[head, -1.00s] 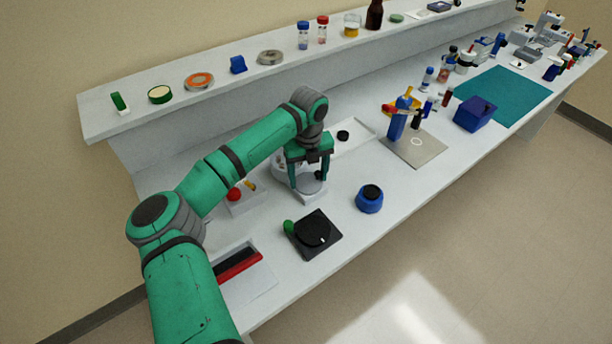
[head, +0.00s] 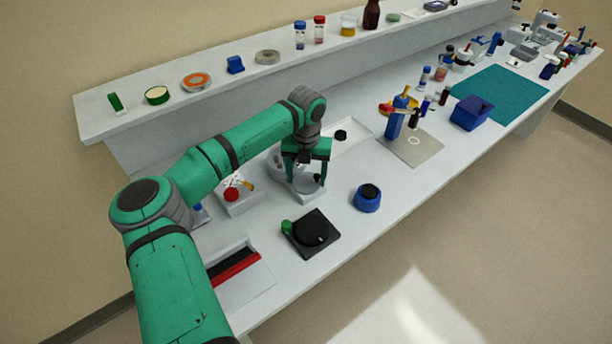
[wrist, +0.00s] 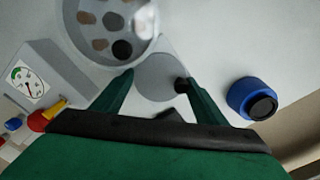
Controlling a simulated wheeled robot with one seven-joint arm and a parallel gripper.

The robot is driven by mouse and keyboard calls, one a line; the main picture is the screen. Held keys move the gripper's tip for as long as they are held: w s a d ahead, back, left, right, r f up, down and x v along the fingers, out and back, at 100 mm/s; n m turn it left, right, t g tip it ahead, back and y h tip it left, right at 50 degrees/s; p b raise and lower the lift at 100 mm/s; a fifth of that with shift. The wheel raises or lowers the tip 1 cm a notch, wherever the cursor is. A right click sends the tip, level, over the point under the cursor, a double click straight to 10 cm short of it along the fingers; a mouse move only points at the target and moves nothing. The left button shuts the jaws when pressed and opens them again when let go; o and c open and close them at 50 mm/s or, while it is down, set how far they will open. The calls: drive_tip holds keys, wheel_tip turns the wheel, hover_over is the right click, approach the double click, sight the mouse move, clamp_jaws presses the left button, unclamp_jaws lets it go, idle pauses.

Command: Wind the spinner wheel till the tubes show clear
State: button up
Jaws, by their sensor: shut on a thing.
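The spinner has a pale round bowl (wrist: 112,20) at the top of the wrist view, cut off by the frame edge. Brown tube spots and one dark round spot show in it; I cannot tell how clear the tubes are. Beside it is the grey spinner wheel (wrist: 158,78) with a small black knob (wrist: 181,85) at its right edge. My gripper (wrist: 157,80) has its green fingers at either side of the wheel, the right one by the knob, and is shut on it. In the head view, my gripper (head: 304,176) is down at the spinner (head: 297,192), partly hiding it.
A blue jar with a black top (head: 368,197) stands right of the spinner. A black plate with a green knob (head: 311,232) lies in front. A gauge box with a red knob (head: 231,194) stands close on the left. A raised shelf (head: 210,96) runs behind.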

sight(307, 182)
drive_tip(key=shift+s, duration=0.15)
drive_tip(key=o, duration=1.1)
drive_tip(key=shift+c, duration=0.2)
wheel_tip(307, 182, up, 11)
drive_tip(key=shift+f, duration=0.1)
